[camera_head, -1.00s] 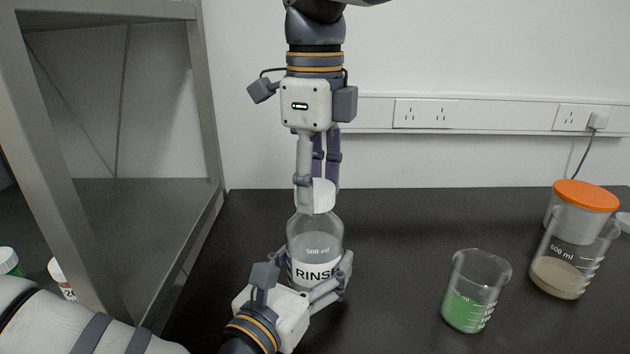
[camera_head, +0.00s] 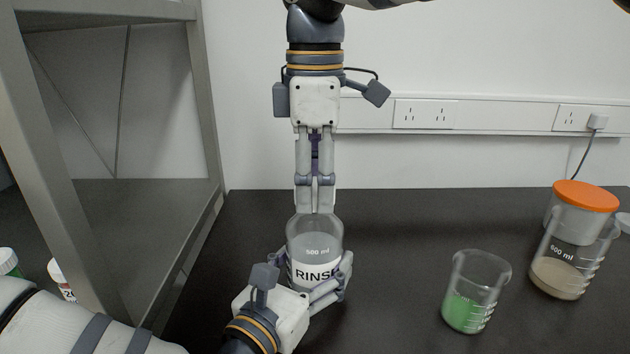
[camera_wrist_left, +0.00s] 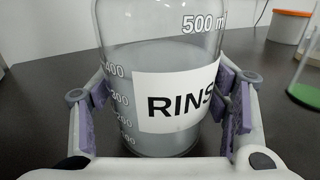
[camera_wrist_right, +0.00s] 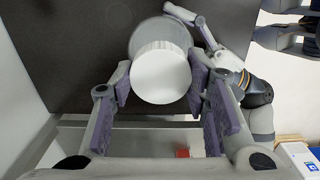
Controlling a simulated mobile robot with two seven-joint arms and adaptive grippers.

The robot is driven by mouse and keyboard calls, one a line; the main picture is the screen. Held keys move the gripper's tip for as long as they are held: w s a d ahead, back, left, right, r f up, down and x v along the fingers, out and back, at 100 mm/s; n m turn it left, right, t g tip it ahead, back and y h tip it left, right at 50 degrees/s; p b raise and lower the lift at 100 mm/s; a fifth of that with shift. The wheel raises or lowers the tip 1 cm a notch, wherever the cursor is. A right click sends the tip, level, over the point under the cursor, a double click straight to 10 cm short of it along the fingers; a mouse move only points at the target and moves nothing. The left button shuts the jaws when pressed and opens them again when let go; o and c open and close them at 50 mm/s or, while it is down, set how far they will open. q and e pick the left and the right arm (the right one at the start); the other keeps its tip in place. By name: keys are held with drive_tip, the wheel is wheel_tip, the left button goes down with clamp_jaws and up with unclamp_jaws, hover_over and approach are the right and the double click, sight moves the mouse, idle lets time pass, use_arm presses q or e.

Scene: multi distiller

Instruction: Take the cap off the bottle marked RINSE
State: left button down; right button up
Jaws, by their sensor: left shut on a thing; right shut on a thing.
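The RINSE bottle (camera_head: 315,240) stands upright on the dark bench, clear glass with a white label and a "500 ml" mark. My left gripper (camera_head: 318,284) is shut around its lower body; the left wrist view shows a finger on each side of the bottle (camera_wrist_left: 160,65). My right gripper (camera_head: 315,198) points straight down from above and is shut on the cap. The white ribbed cap (camera_wrist_right: 162,74) shows between the right fingers in the right wrist view, over the bottle; in the head view the fingers hide it. Whether its thread is still engaged I cannot tell.
To the right stand a beaker of green liquid (camera_head: 475,292), a beaker of brownish liquid (camera_head: 560,268) and an orange-lidded container (camera_head: 585,198). A grey metal shelf (camera_head: 150,215) stands at left. The bench between bottle and green beaker is clear.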

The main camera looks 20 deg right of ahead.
sight(315, 185)
drive_tip(key=n, duration=0.7)
drive_tip(key=shift+n, duration=0.4)
drive_tip(key=n, duration=0.5)
drive_tip(key=shift+n, duration=0.4)
drive_tip(key=shift+r, duration=0.25)
drive_tip(key=shift+r, duration=0.9)
drive_tip(key=shift+r, duration=2)
use_arm(q)
drive_tip(key=shift+c, duration=0.8)
unclamp_jaws()
